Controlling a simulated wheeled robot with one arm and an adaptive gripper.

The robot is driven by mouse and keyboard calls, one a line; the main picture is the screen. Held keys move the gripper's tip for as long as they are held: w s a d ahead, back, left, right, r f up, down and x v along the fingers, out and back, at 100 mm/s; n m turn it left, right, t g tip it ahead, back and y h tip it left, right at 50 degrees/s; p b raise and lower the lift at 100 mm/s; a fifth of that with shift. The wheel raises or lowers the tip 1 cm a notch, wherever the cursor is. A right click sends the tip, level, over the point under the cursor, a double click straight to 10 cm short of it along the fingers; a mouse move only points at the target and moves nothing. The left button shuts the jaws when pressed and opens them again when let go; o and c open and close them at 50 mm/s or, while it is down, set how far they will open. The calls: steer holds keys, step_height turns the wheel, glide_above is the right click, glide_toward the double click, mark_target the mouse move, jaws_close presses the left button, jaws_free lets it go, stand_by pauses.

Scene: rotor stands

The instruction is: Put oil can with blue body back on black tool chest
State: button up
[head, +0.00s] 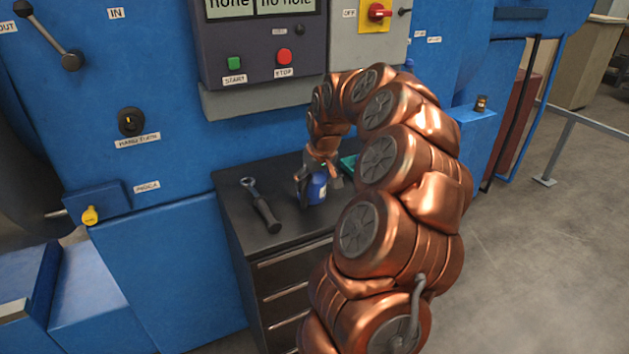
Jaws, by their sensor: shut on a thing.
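The oil can with the blue body (318,188) is at the top of the black tool chest (228,190), right of its middle. It looks upright, and its base appears to be at or just above the chest top; I cannot tell whether it touches. My gripper (308,187) is shut on the oil can from above and the left, with a dark finger along the can's left side. My copper-coloured arm comes from the lower right and arches over to it. The upper part of the can is hidden by my gripper.
A black-handled wrench-like tool (262,207) lies on the chest left of the can. A green item (348,163) is partly hidden behind my arm. The blue machine (150,180) with a control panel (262,50) stands behind. Open floor (540,260) lies at the right.

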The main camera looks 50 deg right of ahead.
steer(key=o, duration=1.7)
steer(key=shift+r, duration=0.1)
steer(key=b+v, duration=0.2)
steer(key=v, duration=1)
steer(key=s+a+f+n+g+y, duration=0.1)
steer(key=s+a+f+n, duration=0.1)
steer(key=a, duration=1)
steer(key=s+a+f+n+g+y, duration=0.1)
steer(key=s+a+f+n, duration=0.15)
steer(key=a, duration=0.95)
steer(key=s+a+f+g, duration=0.1)
steer(key=s+a+f, duration=0.2)
steer(key=s, duration=0.4)
steer(key=s+a+f+g, duration=0.1)
steer(key=s+a+f, duration=0.2)
steer(key=s, duration=0.4)
steer(key=s+a+f+g, duration=0.1)
steer(key=s+a+f, duration=0.3)
steer(key=s, duration=0.3)
steer(key=shift+a+m+g+h, duration=0.25)
steer(key=shift+a+g+h, duration=0.05)
steer(key=shift+a, duration=0.5)
